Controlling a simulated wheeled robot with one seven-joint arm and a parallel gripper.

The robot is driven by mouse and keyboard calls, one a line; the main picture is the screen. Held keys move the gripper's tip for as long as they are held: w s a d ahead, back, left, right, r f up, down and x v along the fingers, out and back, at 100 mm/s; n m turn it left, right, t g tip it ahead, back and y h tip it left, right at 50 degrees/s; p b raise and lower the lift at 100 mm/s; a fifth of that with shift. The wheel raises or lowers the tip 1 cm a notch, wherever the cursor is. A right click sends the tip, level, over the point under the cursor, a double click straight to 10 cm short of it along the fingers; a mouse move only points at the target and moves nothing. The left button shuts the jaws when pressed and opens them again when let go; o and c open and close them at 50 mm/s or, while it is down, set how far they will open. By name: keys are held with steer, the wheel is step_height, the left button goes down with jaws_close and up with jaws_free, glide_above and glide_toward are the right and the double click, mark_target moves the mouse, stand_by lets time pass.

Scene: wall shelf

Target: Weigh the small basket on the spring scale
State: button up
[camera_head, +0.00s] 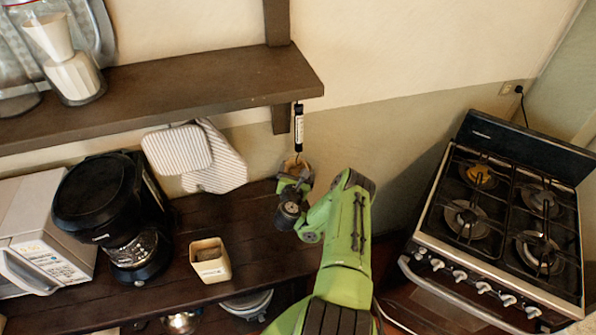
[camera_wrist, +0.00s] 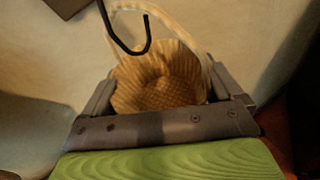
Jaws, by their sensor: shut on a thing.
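The small basket (camera_wrist: 160,78) is woven and tan, with a pale arched handle (camera_wrist: 188,36). My gripper (camera_wrist: 160,95) is shut on the basket's body, with a finger on each side. The dark hook (camera_wrist: 128,48) of the spring scale overlaps the handle loop in the wrist view. I cannot tell whether it is through the handle. In the head view the spring scale (camera_head: 298,127) hangs upright below the shelf's right end. The basket (camera_head: 297,165) is just under it, partly hidden by my gripper (camera_head: 292,180).
The wall shelf (camera_head: 170,85) with its bracket is above and left of my gripper. The dark counter (camera_head: 245,215) below holds a coffee maker (camera_head: 105,205) and a tan container (camera_head: 210,262). Striped oven mitts (camera_head: 220,160) hang on the wall. A stove (camera_head: 500,215) stands right.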

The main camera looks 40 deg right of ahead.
steer(key=shift+w+a+f, duration=0.1)
steer(key=shift+a+f, duration=0.05)
steer(key=shift+f, duration=0.25)
steer(key=shift+a+f+b, duration=0.15)
steer(key=shift+f+b, duration=0.3)
steer(key=shift+f, duration=0.15)
stand_by(0.5)
